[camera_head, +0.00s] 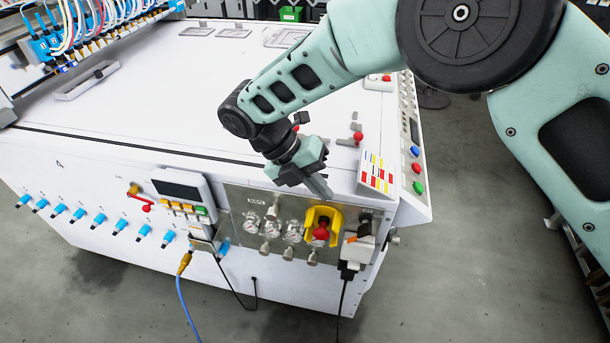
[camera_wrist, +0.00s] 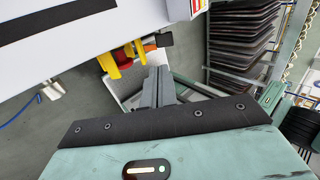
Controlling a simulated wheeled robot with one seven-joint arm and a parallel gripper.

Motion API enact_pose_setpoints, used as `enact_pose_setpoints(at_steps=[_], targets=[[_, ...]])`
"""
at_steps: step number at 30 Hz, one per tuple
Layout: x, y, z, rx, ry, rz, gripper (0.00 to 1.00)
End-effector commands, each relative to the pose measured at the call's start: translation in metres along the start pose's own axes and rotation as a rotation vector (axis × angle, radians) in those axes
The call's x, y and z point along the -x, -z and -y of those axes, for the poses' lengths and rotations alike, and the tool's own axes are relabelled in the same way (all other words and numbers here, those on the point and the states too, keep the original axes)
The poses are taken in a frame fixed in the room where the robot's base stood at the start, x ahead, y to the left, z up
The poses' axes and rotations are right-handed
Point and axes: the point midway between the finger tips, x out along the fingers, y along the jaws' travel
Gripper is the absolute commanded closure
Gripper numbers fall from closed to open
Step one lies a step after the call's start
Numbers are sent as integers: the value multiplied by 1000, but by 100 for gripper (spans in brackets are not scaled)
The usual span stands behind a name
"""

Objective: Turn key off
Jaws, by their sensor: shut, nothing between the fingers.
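My gripper (camera_head: 320,188) is shut and empty, above the front control panel (camera_head: 233,200) of the white machine. Its grey fingers also show in the wrist view (camera_wrist: 159,86). Below the fingertips is a red knob (camera_head: 321,232) in a yellow surround (camera_head: 311,216); in the wrist view the yellow surround (camera_wrist: 108,64) lies left of the fingers, apart from them. Right of it on the panel is a white box with a dark and orange part (camera_head: 364,232), which may be a key or switch; I cannot tell. No key is clearly distinguishable.
Round gauges (camera_head: 271,228) sit left of the knob. A card with coloured stripes (camera_head: 377,173) stands on the machine's corner near my gripper. Coloured buttons (camera_head: 416,168) line the right side.

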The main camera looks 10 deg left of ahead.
Motion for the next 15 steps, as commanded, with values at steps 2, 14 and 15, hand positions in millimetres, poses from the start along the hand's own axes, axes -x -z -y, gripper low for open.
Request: enact_pose_setpoints(at_steps=[2,14,15], targets=[[16,0,-3,-1,-6,2,100],[49,1,-3,2,-8,0,100],[49,1,-3,3,-8,0,100]])
